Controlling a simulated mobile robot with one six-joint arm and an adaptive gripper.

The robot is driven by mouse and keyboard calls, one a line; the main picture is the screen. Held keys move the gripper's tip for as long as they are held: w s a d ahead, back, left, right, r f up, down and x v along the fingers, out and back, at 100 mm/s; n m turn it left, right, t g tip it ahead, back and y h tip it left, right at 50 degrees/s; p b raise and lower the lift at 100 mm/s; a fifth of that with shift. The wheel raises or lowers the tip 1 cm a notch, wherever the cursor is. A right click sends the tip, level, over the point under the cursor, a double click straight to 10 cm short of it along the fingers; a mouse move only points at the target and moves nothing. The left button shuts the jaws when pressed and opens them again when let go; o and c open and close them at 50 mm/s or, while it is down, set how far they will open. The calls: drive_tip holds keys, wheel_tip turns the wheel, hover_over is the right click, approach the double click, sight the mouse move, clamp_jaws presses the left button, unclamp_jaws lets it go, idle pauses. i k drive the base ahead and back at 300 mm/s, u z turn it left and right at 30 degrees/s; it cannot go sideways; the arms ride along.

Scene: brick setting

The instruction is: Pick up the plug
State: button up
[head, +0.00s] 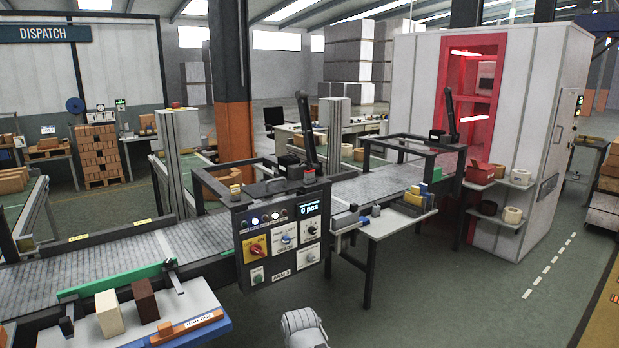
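I cannot make out a plug for certain anywhere in the head view. A control panel (283,240) with knobs, buttons and a small display hangs on the near side of the conveyor. Its parts are too small to tell whether one of them is a plug. A rounded grey part of my own arm shows at the bottom edge, in front of the panel. My gripper itself does not show.
A long conveyor (110,250) runs across the scene. A side table (100,335) with cream and brown blocks stands at the lower left. A white table (385,225) holds small blocks. A white cabinet (530,100) has shelves with rolls. The floor (460,300) at right is clear.

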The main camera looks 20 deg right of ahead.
sight(310, 173)
drive_tip(key=z, duration=0.05)
drive_tip(key=i, duration=1.8)
drive_tip(key=z, duration=0.6)
